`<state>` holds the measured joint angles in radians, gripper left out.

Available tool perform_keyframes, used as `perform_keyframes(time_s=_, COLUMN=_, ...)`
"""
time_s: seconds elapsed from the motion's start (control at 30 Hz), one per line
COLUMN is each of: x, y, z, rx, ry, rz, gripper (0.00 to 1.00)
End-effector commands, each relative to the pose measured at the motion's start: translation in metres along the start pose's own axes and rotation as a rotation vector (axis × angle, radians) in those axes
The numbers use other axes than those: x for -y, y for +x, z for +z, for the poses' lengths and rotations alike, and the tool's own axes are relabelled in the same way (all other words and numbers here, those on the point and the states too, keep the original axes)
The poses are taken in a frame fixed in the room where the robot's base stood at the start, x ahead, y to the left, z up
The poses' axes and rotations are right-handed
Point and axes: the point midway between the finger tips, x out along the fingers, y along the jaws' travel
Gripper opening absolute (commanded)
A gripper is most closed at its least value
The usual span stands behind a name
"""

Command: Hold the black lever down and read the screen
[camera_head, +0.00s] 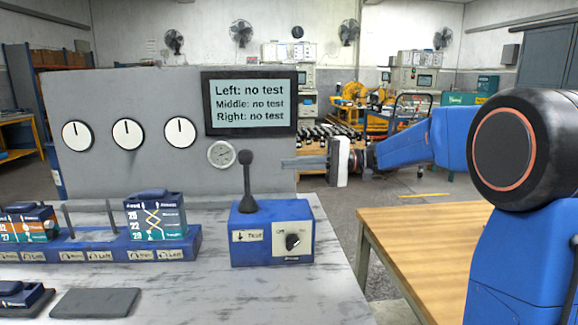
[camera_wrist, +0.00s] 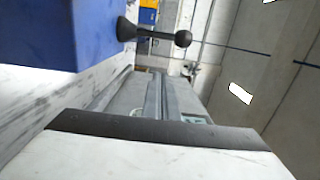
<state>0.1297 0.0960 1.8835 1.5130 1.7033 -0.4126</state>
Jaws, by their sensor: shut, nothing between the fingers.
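The black lever (camera_head: 247,182) stands upright on a blue test box (camera_head: 271,246) with a "Test" label and a rotary knob (camera_head: 292,241). The lever (camera_wrist: 152,34) also shows at the top of the wrist view. The screen (camera_head: 250,102) reads "Left: no test", "Middle: no test", "Right: no test". My gripper (camera_head: 292,162) points left, with its fingertips just right of the lever's upper part in the head view. It is shut and empty. The fingers show in the wrist view too (camera_wrist: 155,97). I cannot tell whether they touch the lever; they look apart from it.
A grey panel (camera_head: 100,93) with three white dials and a small gauge (camera_head: 221,153) stands behind. A blue rack (camera_head: 100,248) with labelled modules is left of the box. A dark pad (camera_head: 95,302) lies in front. A wooden table (camera_head: 440,245) stands at right.

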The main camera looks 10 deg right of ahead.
Motion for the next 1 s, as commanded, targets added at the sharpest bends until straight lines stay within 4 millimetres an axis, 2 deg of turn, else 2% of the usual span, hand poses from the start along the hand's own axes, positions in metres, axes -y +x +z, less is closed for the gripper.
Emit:
perform_keyframes(time_s=0.47, x=0.0, y=0.081, z=0.001, rx=0.004, ry=0.0, rz=0.0, gripper=0.0)
perform_keyframes(time_s=0.7, x=0.001, y=0.085, z=0.03, rx=0.0, ry=-0.001, rz=0.0, gripper=0.0)
perform_keyframes(time_s=1.0, x=0.0, y=0.087, z=0.039, rx=-0.001, ry=0.0, rz=0.0, gripper=0.0)
